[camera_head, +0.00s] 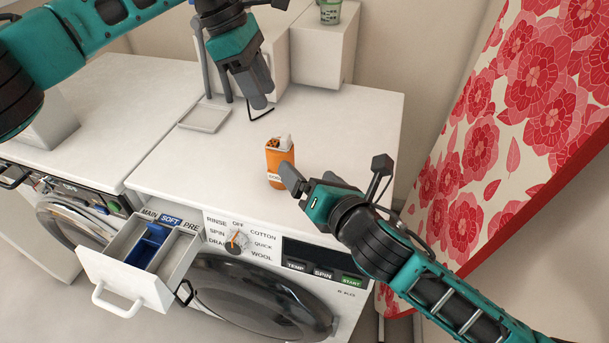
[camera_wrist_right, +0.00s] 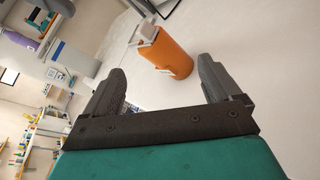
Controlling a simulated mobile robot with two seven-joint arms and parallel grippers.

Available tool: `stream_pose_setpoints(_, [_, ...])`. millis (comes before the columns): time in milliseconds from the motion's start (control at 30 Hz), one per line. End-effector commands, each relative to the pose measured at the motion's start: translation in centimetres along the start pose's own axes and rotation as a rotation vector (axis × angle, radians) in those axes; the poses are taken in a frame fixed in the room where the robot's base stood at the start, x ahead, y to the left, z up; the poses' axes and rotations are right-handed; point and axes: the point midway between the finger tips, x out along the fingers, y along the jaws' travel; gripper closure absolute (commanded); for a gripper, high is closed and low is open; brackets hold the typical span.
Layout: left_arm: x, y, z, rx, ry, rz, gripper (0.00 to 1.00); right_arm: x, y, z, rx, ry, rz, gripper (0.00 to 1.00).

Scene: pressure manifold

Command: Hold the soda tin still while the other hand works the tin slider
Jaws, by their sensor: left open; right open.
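The orange soda tin (camera_head: 280,165) stands upright on the white washer top, with a white and dark piece on its top that I take for the slider (camera_head: 284,142). My right gripper (camera_head: 289,184) is open close to the tin, on its front right side. In the right wrist view the tin (camera_wrist_right: 168,54) shows ahead of the two spread fingers (camera_wrist_right: 158,88), and they do not clasp it. My left gripper (camera_head: 258,104) is open above the back of the washer top, behind and left of the tin, and holds nothing.
The washer top (camera_head: 345,130) is mostly clear. A small white tray (camera_head: 205,118) lies at its back left. A detergent drawer (camera_head: 140,262) is pulled out in front. A flowered red board (camera_head: 535,110) leans at the right. A white box (camera_head: 325,48) stands behind.

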Motion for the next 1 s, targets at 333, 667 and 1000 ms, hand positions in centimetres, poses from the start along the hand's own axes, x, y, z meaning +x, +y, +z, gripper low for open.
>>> stream_pose_setpoints(333, [0.0,0.0,0.0,0.0,0.0,0.0,0.57,1.1,0.7,-0.5,-0.531,0.047,-0.001,0.09])
stream_pose_setpoints(667, [0.0,0.0,0.0,0.0,0.0,0.0,0.57,3.8,0.7,-0.7,-0.58,0.051,-0.003,0.09])
stream_pose_setpoints(1000, [0.0,0.0,0.0,0.0,0.0,0.0,0.57,9.5,0.6,-1.0,-0.577,0.051,-0.003,0.09])
